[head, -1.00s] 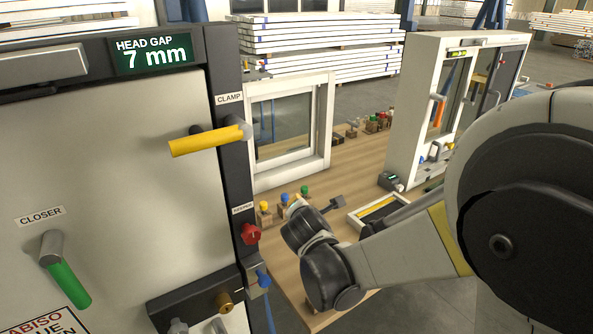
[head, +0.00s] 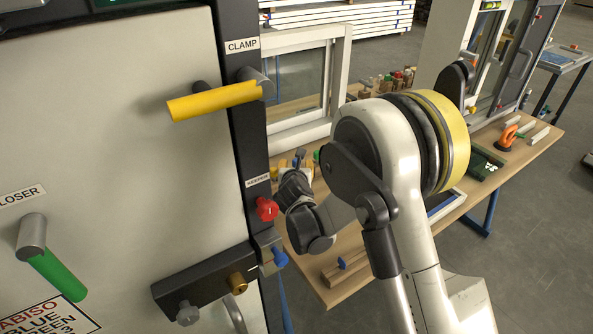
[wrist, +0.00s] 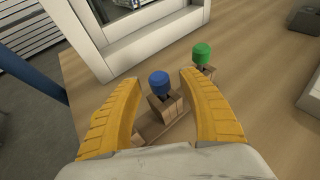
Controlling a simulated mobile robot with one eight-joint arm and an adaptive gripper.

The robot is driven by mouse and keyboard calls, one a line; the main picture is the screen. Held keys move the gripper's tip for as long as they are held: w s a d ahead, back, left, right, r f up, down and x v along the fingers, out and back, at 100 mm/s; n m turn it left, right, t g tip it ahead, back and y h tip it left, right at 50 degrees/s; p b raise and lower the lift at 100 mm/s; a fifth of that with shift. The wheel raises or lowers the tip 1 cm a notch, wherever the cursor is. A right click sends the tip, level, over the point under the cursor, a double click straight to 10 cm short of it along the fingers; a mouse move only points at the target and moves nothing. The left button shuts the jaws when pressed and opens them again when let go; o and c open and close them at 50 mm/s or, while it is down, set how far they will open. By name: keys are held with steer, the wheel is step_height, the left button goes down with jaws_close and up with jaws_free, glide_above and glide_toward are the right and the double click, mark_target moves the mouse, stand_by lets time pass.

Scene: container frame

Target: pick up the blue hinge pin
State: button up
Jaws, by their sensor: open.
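The blue hinge pin (wrist: 159,83) shows a round blue head standing upright in a small wooden block on the table, in the wrist view. My gripper (wrist: 159,74) is open and empty, its yellow fingers on either side of the blue head in the picture, with gaps on both sides. I cannot tell how far above the pin the fingers are. A green-headed pin (wrist: 202,53) stands in its own block just beyond the right fingertip. In the head view my gripper (head: 292,182) is over the near left part of the table and partly hides the pins.
A white window frame (wrist: 130,42) stands close behind the pins. Bare tabletop (wrist: 250,110) lies right of the pins.

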steer(key=shift+w, duration=0.25)
jaws_close()
steer(key=shift+r+p, duration=0.35)
steer(key=shift+r, duration=0.2)
steer(key=r+p, duration=0.1)
steer(key=r, duration=0.1)
steer(key=r+p, duration=0.1)
steer(key=shift+d+r, duration=0.4)
steer(key=s+d+r+p, duration=0.2)
steer(key=d+r+p, duration=0.2)
steer(key=d, duration=0.6)
step_height(320, 180, up, 2)
steer(key=shift+s+d+r, duration=0.1)
steer(key=shift+s+d, duration=0.15)
steer(key=shift+d, duration=0.1)
